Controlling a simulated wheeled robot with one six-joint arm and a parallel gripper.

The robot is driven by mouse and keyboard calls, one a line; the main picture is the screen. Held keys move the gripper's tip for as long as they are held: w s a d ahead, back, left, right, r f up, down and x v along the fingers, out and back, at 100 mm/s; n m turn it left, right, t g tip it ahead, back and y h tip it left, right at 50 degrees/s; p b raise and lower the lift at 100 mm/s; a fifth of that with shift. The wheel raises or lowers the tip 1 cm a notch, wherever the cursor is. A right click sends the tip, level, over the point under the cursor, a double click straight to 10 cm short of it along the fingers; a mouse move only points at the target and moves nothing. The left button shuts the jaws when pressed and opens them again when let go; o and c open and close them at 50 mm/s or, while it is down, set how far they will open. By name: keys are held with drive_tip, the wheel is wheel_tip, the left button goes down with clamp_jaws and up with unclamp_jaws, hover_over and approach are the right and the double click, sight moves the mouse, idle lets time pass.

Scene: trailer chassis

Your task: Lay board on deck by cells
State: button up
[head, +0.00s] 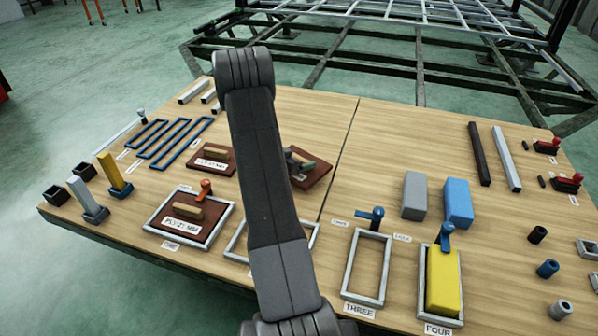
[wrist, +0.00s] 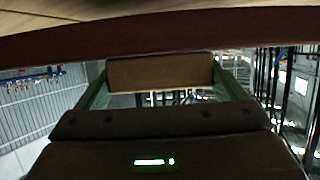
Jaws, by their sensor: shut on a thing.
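My gripper (head: 297,163) is shut on the tan handle block (wrist: 160,72) of a dark red-brown board (head: 318,172). The board spans the top of the wrist view (wrist: 60,48), with a finger at each end of the handle. In the head view it looks tilted, and my arm hides part of it. The wooden deck (head: 370,150) lies below; I cannot tell whether the board touches it. A second frame (head: 236,240) is partly behind my arm. Cell three (head: 387,270) is empty. Cell four (head: 459,290) holds a yellow block (head: 441,280).
Another handled board (head: 205,163) lies left of the held one. Blue frames (head: 180,140) lie behind it. Grey (head: 414,195) and blue (head: 457,203) blocks stand right of the deck seam. Dark and light bars (head: 507,158) lie farther right. A steel chassis (head: 420,60) stands behind.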

wheel_tip(320, 180, down, 4)
drive_tip(key=shift+r+b, duration=0.25)
drive_tip(key=shift+b, duration=0.4)
drive_tip(key=shift+r, duration=0.15)
drive_tip(key=shift+s+f, duration=0.1)
drive_tip(key=shift+f, duration=0.25)
